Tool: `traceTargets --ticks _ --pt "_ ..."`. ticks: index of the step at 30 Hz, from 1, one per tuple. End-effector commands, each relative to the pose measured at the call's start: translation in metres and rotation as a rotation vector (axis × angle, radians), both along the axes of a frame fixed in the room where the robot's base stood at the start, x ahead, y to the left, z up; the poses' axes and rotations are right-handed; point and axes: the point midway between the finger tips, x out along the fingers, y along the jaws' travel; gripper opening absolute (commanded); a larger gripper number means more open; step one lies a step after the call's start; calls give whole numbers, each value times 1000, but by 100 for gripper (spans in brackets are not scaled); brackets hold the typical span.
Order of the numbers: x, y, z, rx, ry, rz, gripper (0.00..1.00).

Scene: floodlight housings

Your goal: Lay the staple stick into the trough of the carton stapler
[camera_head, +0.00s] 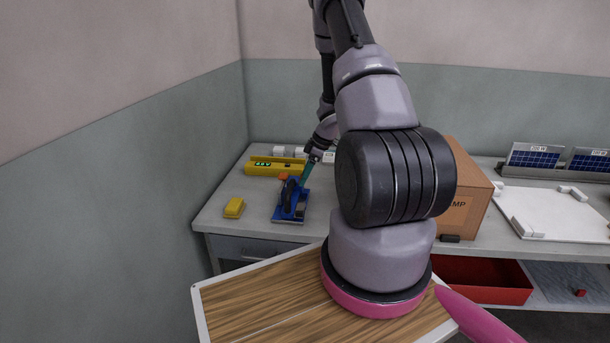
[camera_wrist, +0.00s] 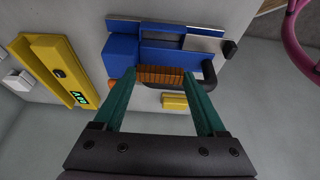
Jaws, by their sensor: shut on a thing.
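The carton stapler (camera_head: 289,212) stands on the grey worktop, blue with a dark handle. In the wrist view the blue stapler (camera_wrist: 122,47) fills the upper middle, with its dark curved handle at right. My gripper (camera_wrist: 158,76) has green fingers and is shut on the ribbed copper-brown staple stick (camera_wrist: 160,72), held across between the fingertips. The stick overlaps the stapler's near edge in this view; I cannot tell whether it touches the trough. In the head view my gripper (camera_head: 307,176) is just above the stapler's far end, and the stick cannot be made out.
A yellow device with a green display (camera_head: 272,168) lies behind the stapler, and a small yellow block (camera_head: 234,207) lies to its left. A cardboard box (camera_head: 472,195) stands to the right, partly behind my arm. A white board (camera_head: 550,212) lies farther right.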

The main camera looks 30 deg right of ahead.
Motion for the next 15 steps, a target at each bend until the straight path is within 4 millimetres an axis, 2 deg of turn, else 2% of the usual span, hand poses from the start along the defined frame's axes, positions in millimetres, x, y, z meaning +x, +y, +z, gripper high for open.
traceTargets --ticks 15 --pt "0 0 -45 2 2 -2 21"
